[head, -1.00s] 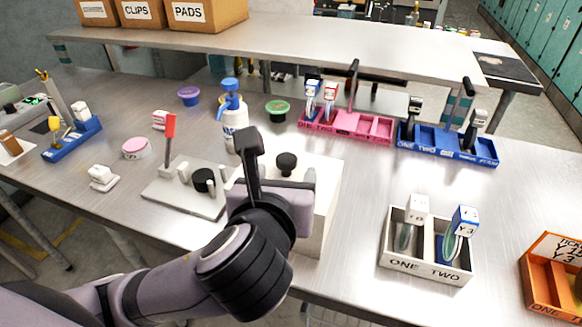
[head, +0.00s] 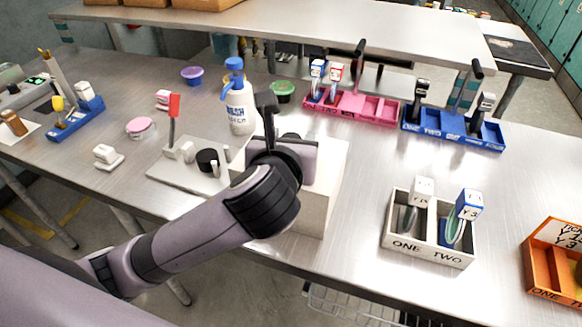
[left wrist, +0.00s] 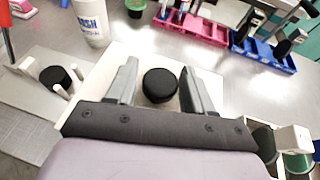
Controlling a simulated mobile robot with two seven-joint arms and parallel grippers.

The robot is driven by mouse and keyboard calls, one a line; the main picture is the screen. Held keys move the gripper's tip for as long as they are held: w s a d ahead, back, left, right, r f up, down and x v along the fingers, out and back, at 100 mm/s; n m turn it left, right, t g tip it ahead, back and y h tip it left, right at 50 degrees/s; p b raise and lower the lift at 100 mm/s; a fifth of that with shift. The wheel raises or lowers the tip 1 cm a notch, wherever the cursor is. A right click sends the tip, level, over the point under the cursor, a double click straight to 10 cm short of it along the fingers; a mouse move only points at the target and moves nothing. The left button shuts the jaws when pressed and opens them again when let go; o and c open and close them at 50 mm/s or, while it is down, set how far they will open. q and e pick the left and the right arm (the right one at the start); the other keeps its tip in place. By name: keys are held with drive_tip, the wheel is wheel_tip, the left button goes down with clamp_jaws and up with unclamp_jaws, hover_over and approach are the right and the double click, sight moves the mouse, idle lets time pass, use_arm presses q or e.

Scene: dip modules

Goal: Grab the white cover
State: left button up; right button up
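The white cover (head: 322,190) is a box-shaped block near the table's front edge in the head view, with a black round knob on top. In the left wrist view, the cover (left wrist: 98,86) lies below my gripper, and its black knob (left wrist: 160,86) shows between the two fingers. My left gripper (left wrist: 159,68) is open, with gaps on both sides of the knob. In the head view, my left gripper (head: 283,135) is over the cover and mostly hides the knob. My right gripper is not in view.
A grey plate with posts and a black knob (head: 207,160) stands left of the cover. The wash bottle (head: 238,105) stands behind it. Pink (head: 352,106), blue (head: 452,128) and white (head: 428,248) two-slot trays stand to the right. Bare table lies between cover and white tray.

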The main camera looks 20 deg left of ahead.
use_arm(q)
clamp_jaws()
drive_tip(key=shift+r, duration=0.1)
